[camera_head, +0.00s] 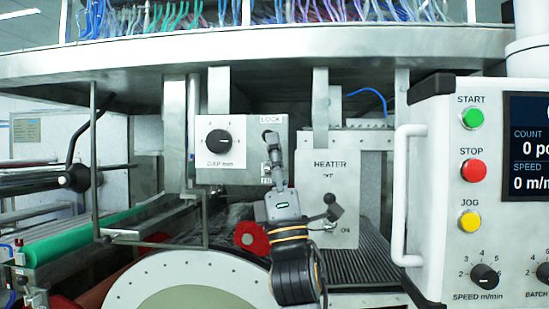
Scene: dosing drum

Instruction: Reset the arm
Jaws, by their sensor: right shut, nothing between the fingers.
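My right gripper (270,138) reaches up from the bottom middle of the head view. Its slim grey fingers are together and hold nothing. The fingertips are in front of the panel with the LOCK label (270,120), just below that label. I cannot tell whether they touch the panel. The gripper hides part of this panel. My left gripper does not show.
A black dial (219,142) is left of the gripper, and a HEATER box (331,205) with a black-knobbed switch is right of it. A red knob (251,238) sits close beside my wrist. The white control console (436,140) with its handle (403,195) stands at right.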

